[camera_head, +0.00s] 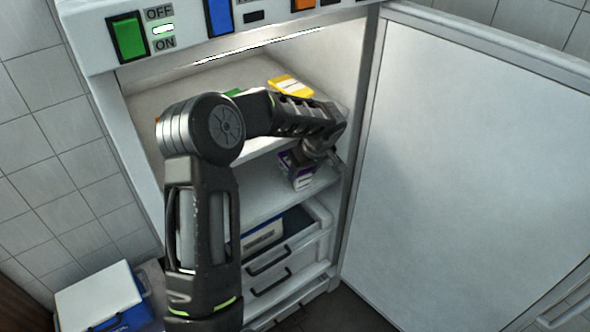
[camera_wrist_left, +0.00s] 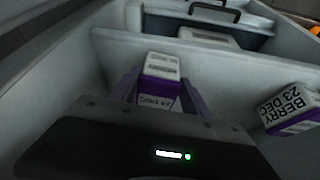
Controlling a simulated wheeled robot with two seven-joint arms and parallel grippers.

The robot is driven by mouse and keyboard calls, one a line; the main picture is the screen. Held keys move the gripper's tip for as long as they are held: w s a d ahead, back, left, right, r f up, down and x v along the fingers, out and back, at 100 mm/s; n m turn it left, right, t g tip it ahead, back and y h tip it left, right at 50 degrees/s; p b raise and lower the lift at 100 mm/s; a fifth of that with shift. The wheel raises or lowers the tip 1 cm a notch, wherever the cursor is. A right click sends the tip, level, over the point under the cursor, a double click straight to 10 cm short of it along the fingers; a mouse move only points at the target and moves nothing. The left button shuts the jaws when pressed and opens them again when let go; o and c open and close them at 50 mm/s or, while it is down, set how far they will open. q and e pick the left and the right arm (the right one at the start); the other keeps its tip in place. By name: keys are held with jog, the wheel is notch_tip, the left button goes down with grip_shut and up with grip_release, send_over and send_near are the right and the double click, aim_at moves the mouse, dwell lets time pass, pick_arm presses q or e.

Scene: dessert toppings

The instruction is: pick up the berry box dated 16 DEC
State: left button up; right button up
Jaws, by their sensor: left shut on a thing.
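My left gripper (camera_head: 318,152) reaches into the open fridge at the middle shelf. In the left wrist view its two purple-lit fingers (camera_wrist_left: 161,92) are shut on a white and purple box (camera_wrist_left: 160,70). The lettering on this box is too small and turned to read its date. A second white and purple box (camera_wrist_left: 290,108) stands apart to the right, marked BERRY 23 DEC. In the head view a purple and white box (camera_head: 300,174) shows just below the gripper; I cannot tell which of the two it is. My right gripper is not in view.
The fridge door (camera_head: 470,150) stands open on the right. A yellow box (camera_head: 291,86) lies on the upper shelf. Drawers (camera_head: 275,275) with dark handles are below the middle shelf (camera_head: 262,200). A white and blue cooler (camera_head: 100,300) stands at lower left.

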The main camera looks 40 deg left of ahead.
pick_arm(q)
grip_shut()
jog(key=shift+d+r, duration=0.3)
jog(key=shift+r, duration=0.1)
jog(key=s+d+r+b, duration=0.1)
jog(key=s+d+r, duration=0.1)
jog(key=d, duration=0.4)
jog(key=s+d+r+b, duration=0.1)
jog(key=s+d+r, duration=0.2)
jog(key=d+r, duration=0.2)
jog(key=shift+s+d, duration=0.2)
jog(key=shift+d, duration=0.45)
jog(key=shift+r, duration=0.1)
